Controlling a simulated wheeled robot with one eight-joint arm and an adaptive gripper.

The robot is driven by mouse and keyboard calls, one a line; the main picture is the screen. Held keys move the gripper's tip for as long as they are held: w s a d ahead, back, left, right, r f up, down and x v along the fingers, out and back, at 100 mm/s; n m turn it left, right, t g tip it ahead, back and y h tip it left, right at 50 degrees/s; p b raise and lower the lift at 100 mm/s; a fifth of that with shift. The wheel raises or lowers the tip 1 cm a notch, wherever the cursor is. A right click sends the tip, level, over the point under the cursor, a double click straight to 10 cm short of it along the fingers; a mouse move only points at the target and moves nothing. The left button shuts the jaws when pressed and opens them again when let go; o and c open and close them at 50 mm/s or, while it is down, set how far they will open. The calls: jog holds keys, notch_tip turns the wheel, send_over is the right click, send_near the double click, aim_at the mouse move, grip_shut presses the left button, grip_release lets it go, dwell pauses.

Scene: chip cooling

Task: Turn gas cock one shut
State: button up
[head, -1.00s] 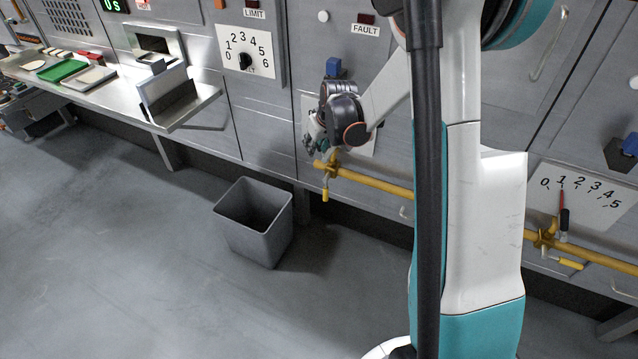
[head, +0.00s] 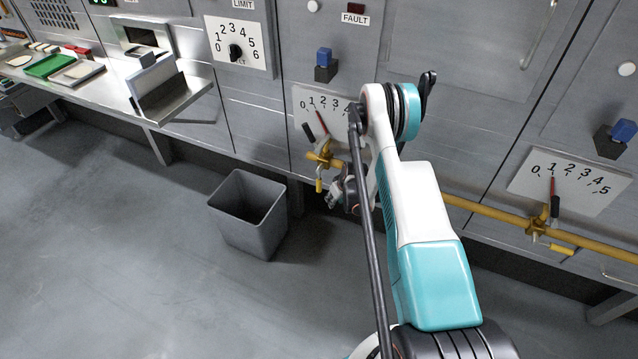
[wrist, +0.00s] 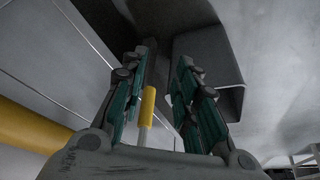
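The left gas cock (head: 322,155) is brass, on the yellow pipe below the left dial (head: 322,104). Its yellow-tipped handle (head: 319,185) hangs down, across the pipe. The right gas cock (head: 540,222) has its yellow-tipped handle (head: 562,249) lying to the right, roughly along the pipe. I cannot tell from labels which is cock one. My gripper (head: 334,199) is low beside the left cock's handle, partly behind my arm. In the wrist view my gripper (wrist: 160,90) is open, with a yellow-tipped handle (wrist: 147,106) showing between its fingers. Whether they touch it is unclear.
The yellow pipe (head: 480,208) runs along the panel fronts. A grey bin (head: 249,214) stands on the floor left of my gripper. A steel shelf with trays (head: 75,72) is at the far left. The floor (head: 120,270) in front is clear.

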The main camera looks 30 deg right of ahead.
aim_at(320, 182)
jog(key=w+b, duration=0.1)
jog(key=w, duration=0.2)
jog(key=w+b, duration=0.1)
jog(key=w, duration=0.3)
jog(key=w+f+b, duration=0.1)
jog(key=w+b, duration=0.1)
jog(key=w, duration=0.2)
jog(key=shift+w+a, duration=0.2)
jog(key=shift+a, duration=0.2)
jog(key=shift+w+f+b, duration=0.35)
jog(key=shift+f+b, duration=0.1)
jog(key=shift+f, duration=0.05)
grip_shut()
